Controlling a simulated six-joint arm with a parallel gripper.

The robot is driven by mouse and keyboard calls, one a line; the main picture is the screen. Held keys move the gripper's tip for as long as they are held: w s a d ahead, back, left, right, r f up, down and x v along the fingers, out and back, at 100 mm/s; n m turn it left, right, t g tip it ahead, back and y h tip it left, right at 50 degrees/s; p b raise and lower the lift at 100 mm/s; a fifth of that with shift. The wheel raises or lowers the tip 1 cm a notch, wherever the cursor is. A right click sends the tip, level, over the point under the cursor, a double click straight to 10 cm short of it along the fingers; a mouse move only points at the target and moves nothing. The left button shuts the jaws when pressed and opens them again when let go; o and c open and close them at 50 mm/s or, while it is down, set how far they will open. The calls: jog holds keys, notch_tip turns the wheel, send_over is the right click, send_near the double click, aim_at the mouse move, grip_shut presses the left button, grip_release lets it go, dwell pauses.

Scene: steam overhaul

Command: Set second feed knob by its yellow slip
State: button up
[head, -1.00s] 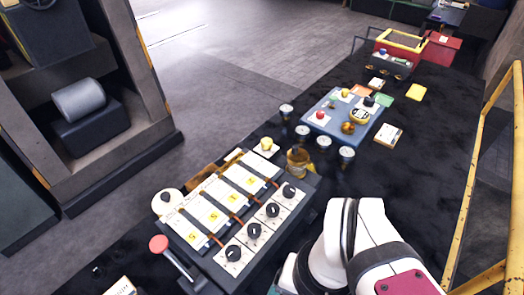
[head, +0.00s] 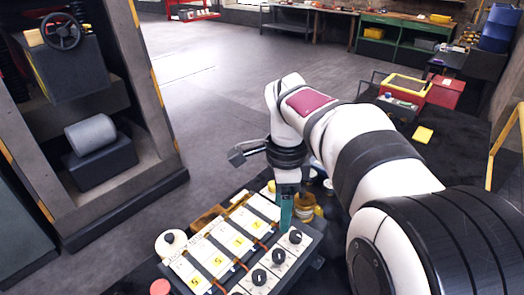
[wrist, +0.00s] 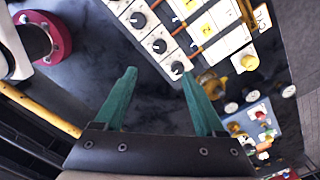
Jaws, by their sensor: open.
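The feed panel (head: 316,252) has a row of black knobs on white plates, each in line with a white strip bearing a yellow slip. In the head view the knobs nearest my gripper are a far-end knob (head: 295,237), the knob beside it (head: 279,257) and a third (head: 259,277). A yellow slip (head: 239,241) shows a mark too small to read surely. My gripper (head: 286,222) hangs by the panel's far end, its green fingers open. In the wrist view my gripper (wrist: 158,74) is empty, with the end knob (wrist: 177,68) just beyond the right fingertip.
A red-topped lever (head: 160,287) stands at the panel's near left. Jars and a brass pot (head: 304,206) stand just past its far end. A blue tray (wrist: 262,125) with small parts lies to the right in the wrist view. A red bin (head: 446,92) stands far back.

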aim_at(279, 253)
notch_tip(279, 253, down, 15)
jog(key=shift+f, duration=0.15)
grip_shut()
dwell(0.4)
